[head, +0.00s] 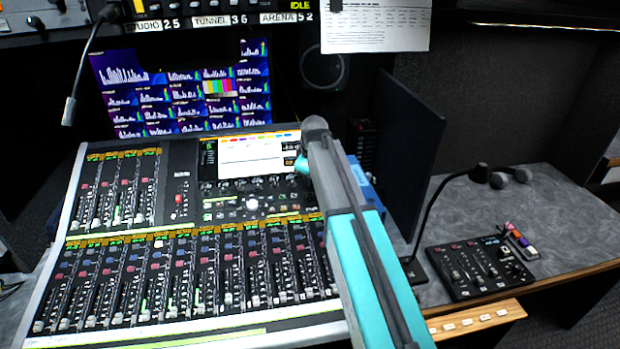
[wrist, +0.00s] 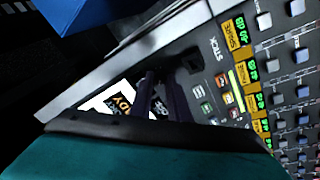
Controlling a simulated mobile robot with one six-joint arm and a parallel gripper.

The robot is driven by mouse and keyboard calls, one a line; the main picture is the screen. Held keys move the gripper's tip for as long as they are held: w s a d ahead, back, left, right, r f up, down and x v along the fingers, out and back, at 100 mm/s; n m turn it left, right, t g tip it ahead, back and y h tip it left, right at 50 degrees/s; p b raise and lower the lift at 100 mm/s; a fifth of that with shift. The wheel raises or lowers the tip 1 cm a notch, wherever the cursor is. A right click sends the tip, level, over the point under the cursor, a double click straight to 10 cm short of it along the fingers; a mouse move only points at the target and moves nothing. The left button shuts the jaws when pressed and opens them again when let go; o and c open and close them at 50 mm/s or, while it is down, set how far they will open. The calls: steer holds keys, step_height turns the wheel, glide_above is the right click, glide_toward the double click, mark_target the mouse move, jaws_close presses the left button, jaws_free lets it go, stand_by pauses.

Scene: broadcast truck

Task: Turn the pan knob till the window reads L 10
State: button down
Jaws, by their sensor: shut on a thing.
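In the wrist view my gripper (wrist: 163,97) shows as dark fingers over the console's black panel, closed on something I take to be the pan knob. The knob itself is hidden by the fingers. A white and dark label or window (wrist: 122,102) with yellow letters, partly readable as "READY", lies beside the fingers, cut off by them and my teal link. I cannot read an L or R value anywhere. In the head view my arm covers the right side of the mixing console (head: 180,318), and the fingers cannot be made out.
A panel area marked "STICK" and a dark square part (wrist: 190,61) lie close by the fingers. The console screen (head: 245,156) stands behind its knobs. A black monitor (head: 405,165), a gooseneck microphone (head: 432,205) and a small control box (head: 478,266) stand to the right.

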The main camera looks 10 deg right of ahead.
steer(key=shift+n, duration=0.8)
steer(key=c, duration=1.7)
jaws_free()
steer(key=shift+r, duration=0.1)
steer(key=shift+b+v, duration=1.2)
steer(key=shift+v, duration=5.65)
steer(key=shift+a, duration=0.1)
